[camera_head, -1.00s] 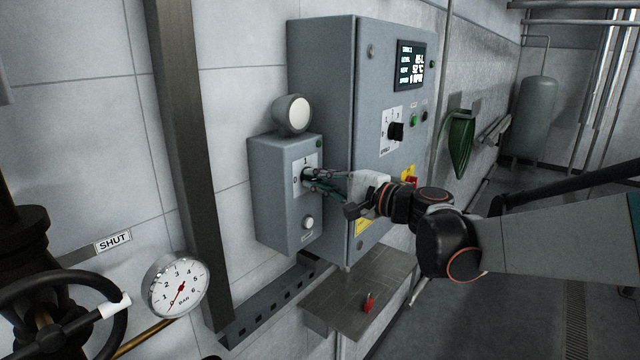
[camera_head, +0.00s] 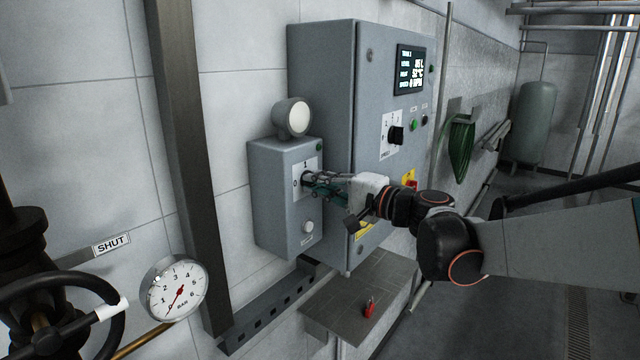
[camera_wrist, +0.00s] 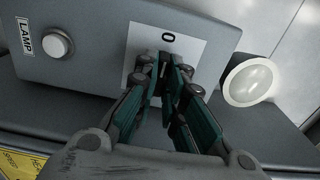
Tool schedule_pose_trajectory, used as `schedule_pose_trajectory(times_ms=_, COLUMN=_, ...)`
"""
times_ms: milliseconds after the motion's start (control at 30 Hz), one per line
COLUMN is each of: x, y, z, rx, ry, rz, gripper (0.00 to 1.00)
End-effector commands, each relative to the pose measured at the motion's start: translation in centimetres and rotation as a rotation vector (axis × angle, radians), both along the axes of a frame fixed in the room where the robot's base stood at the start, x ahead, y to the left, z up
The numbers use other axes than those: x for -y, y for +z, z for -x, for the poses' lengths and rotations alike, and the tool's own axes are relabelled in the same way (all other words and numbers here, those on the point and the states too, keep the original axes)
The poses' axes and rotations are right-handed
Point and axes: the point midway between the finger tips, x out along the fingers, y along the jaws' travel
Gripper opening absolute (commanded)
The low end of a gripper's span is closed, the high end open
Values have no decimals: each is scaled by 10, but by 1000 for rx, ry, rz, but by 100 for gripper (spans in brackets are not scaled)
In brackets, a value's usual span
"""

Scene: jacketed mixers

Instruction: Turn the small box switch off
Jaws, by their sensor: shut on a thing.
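The small grey box (camera_head: 273,205) is on the wall at the left of the larger cabinet. Its white switch plate (camera_head: 301,164) carries a 0 at the left and a 1 at the top; the 0 also shows on the plate in the wrist view (camera_wrist: 141,58). My gripper (camera_head: 312,184) reaches the plate from the right and is shut on the dark switch knob (camera_wrist: 167,63). The fingers (camera_wrist: 165,85) hide most of the knob, so I cannot tell which mark it points to.
A round white lamp (camera_head: 292,117) sits atop the box, and a pale LAMP button (camera_head: 308,228) is below the switch. The larger cabinet (camera_head: 322,75) has a screen and its own black knob (camera_head: 396,135). A shelf (camera_head: 340,312) holding a red padlock (camera_head: 369,306) is below.

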Motion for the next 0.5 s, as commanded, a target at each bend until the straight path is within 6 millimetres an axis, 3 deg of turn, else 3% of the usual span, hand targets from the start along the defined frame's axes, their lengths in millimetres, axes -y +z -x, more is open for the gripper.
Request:
schedule_pose_trajectory(times_ms=33, x=0, y=-1, z=1, rx=1, ry=1, rz=3, gripper=14)
schedule_pose_trajectory(times_ms=100, x=0, y=-1, z=1, rx=0, ry=1, rz=3, gripper=30)
schedule_pose_trajectory(times_ms=500, x=3, y=0, z=2, rx=-1, ry=-1, rz=1, gripper=30)
